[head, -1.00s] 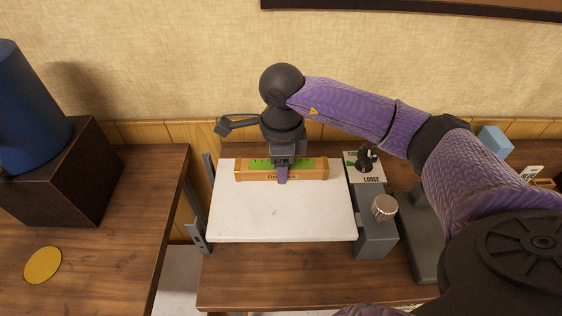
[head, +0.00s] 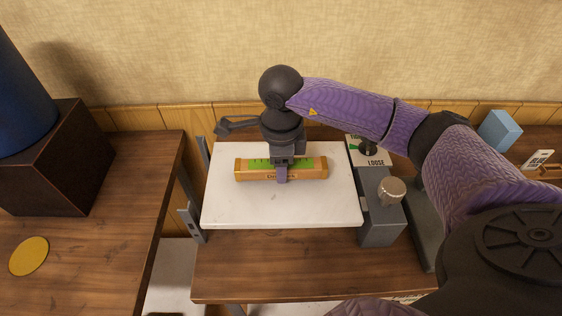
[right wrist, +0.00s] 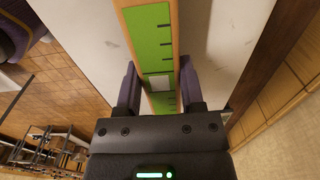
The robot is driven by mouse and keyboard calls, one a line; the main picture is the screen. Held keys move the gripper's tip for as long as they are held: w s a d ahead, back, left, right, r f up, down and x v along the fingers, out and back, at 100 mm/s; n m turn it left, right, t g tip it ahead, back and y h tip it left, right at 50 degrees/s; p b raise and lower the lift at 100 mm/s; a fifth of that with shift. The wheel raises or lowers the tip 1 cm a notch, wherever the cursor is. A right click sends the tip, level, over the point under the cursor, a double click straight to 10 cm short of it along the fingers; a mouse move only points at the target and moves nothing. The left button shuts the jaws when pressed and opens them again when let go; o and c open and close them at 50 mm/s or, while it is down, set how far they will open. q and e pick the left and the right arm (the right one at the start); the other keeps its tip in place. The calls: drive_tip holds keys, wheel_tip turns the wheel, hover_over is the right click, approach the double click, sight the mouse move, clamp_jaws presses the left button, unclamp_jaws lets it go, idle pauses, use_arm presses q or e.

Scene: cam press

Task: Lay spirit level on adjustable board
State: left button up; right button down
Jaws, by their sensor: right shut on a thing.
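The spirit level (head: 309,172) is an orange-brown bar with a green, marked top. It is over the rear half of the white adjustable board (head: 270,208), running left to right. My right gripper (head: 283,174) is above it, shut on its middle from both long sides. The right wrist view shows the level (right wrist: 148,28) between the two fingers (right wrist: 160,85), with the white board (right wrist: 85,35) behind it. I cannot tell whether the level touches the board or is held just above it. My left gripper is not in view.
Right of the board are a grey block with a metal knob (head: 391,191) and a card reading LOOSE (head: 376,162). A blue block (head: 499,131) is farther right. A dark box (head: 62,160) and yellow disc (head: 29,256) are on the left table, across a gap.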

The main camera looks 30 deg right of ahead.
drive_tip(key=shift+f, duration=0.15)
drive_tip(key=shift+f+b, duration=0.3)
drive_tip(key=shift+b, duration=0.1)
drive_tip(key=shift+c, duration=0.6)
unclamp_jaws()
wheel_tip(320, 180, up, 10)
drive_tip(key=shift+f+p, duration=0.1)
drive_tip(key=shift+p, duration=0.65)
